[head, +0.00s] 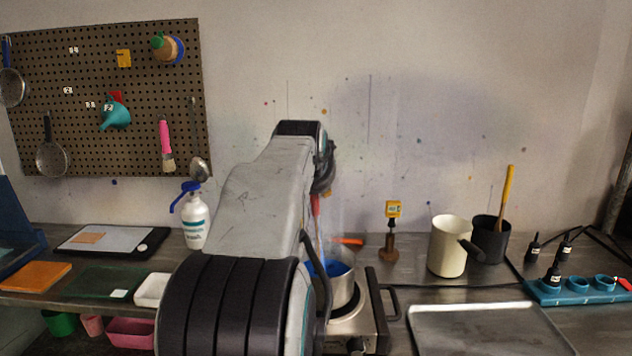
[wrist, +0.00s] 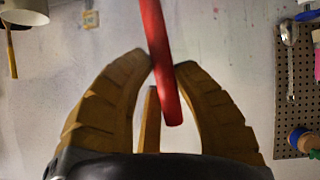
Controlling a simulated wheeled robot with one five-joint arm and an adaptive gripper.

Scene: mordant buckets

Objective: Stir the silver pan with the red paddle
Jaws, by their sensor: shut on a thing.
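The silver pan (head: 343,296) stands on a burner just right of my arm in the head view. Blue shows inside it, and my arm hides its left part. The red paddle (head: 316,206) shows as a short upright red length above the pan; its lower end is hidden, so I cannot tell whether it touches the contents. In the wrist view my gripper (wrist: 164,70) is shut on the red paddle's handle (wrist: 158,38), which sits slightly tilted between the yellow-brown fingers. My arm mostly hides the gripper in the head view.
The burner (head: 376,310) has a dark handle at its right. A cream pot (head: 447,248), a dark pot (head: 489,243) and an empty metal tray (head: 485,330) lie farther right. A white bottle (head: 194,228) stands left of my arm. A pegboard (head: 140,75) hangs behind.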

